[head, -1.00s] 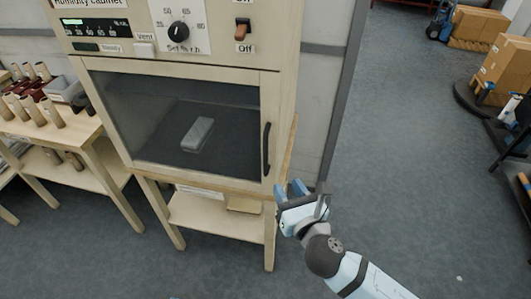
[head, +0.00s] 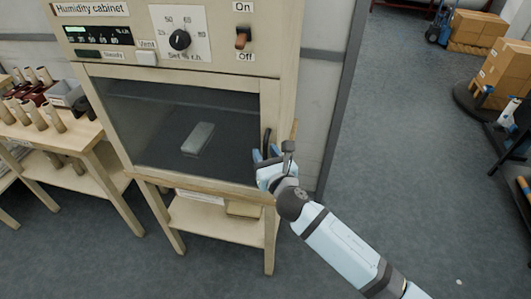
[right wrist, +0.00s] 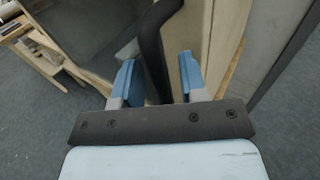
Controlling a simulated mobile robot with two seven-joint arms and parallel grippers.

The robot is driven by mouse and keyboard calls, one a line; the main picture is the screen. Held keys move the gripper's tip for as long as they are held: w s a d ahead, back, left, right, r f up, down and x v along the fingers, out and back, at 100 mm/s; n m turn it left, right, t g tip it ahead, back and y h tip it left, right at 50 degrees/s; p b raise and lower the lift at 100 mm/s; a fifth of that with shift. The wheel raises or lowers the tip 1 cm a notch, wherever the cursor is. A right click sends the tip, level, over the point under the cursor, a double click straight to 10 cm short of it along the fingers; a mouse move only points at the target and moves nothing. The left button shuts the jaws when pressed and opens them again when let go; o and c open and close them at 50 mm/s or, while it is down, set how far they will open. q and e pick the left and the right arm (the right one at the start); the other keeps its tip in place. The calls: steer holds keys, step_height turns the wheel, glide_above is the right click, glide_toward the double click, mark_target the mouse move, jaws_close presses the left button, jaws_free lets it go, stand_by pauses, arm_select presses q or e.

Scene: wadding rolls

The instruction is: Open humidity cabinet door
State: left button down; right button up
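The humidity cabinet (head: 215,60) stands with its glazed door (head: 150,110) shut. The dark vertical door handle (head: 267,138) is at the door's right edge, its lower part hidden by my right gripper in the head view. My right gripper (head: 266,156) is at the handle. In the right wrist view, the handle (right wrist: 153,45) runs between the two blue fingers of the gripper (right wrist: 159,78), with gaps on both sides, so the fingers are open around it. My left gripper is not in view.
A grey block (head: 198,138) lies inside behind the glass. A wooden bench (head: 75,145) with rolls stands at the left. Cardboard boxes (head: 505,70) stand at the far right. The floor (head: 410,150) right of the cabinet is clear.

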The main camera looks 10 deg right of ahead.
steer(key=shift+w, duration=0.1)
jaws_close()
